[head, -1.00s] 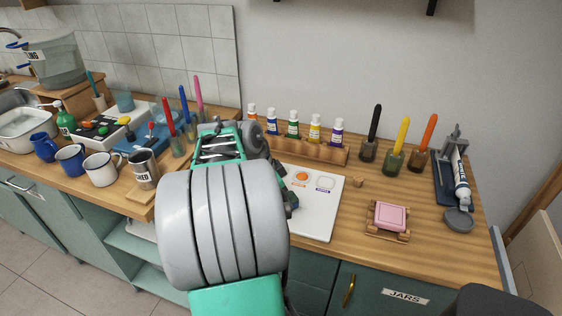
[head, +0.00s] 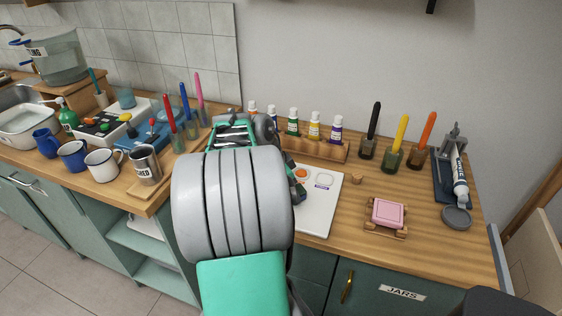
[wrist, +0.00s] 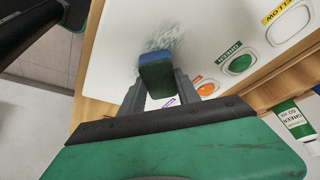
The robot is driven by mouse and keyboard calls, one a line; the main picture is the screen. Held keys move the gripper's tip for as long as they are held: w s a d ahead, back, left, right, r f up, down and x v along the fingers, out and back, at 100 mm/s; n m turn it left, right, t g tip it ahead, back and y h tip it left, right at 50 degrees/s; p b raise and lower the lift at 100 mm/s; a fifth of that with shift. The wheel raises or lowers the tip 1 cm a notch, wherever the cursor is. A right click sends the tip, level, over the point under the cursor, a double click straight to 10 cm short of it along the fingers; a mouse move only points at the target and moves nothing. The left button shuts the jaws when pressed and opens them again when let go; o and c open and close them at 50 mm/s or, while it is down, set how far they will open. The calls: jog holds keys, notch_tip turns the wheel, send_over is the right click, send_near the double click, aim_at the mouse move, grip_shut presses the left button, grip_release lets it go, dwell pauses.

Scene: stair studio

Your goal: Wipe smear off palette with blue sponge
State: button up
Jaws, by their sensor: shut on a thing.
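The white palette (head: 318,212) lies on the wooden counter, partly hidden behind my arm in the head view. In the wrist view the palette (wrist: 110,60) fills much of the upper picture, with green, orange and yellow-labelled wells along its right side. A grey speckled smear (wrist: 172,34) shows on its bare surface. My gripper (wrist: 160,84) is shut on the sponge (wrist: 156,60), which is blue at its far edge and dark green on its near face. The sponge is right beside the smear and overlaps its near edge; whether it touches the palette is unclear. The head view hides the sponge.
Paint tubes stand in a wooden rack (head: 318,148) behind the palette. A pink block on a small wooden stand (head: 387,214) and a small wooden cube (head: 358,178) are to the right. Brushes in jars (head: 392,158) stand farther back. Mugs (head: 102,165) and a metal can (head: 145,166) stand left.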

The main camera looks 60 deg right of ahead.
jog(key=shift+s+a+f, duration=0.1)
jog(key=shift+s+a, duration=0.35)
jog(key=shift+a, duration=0.25)
jog(key=shift+s+a+b, duration=0.15)
jog(key=shift+a+b, duration=0.25)
jog(key=shift+a, duration=0.75)
jog(key=v, duration=0.1)
jog(key=p+v, duration=0.1)
jog(key=shift+s+a+r, duration=0.15)
jog(key=shift+s+r, duration=0.05)
jog(key=shift+r, duration=0.25)
jog(key=shift+r+p, duration=2.25)
jog(key=shift+r, duration=0.55)
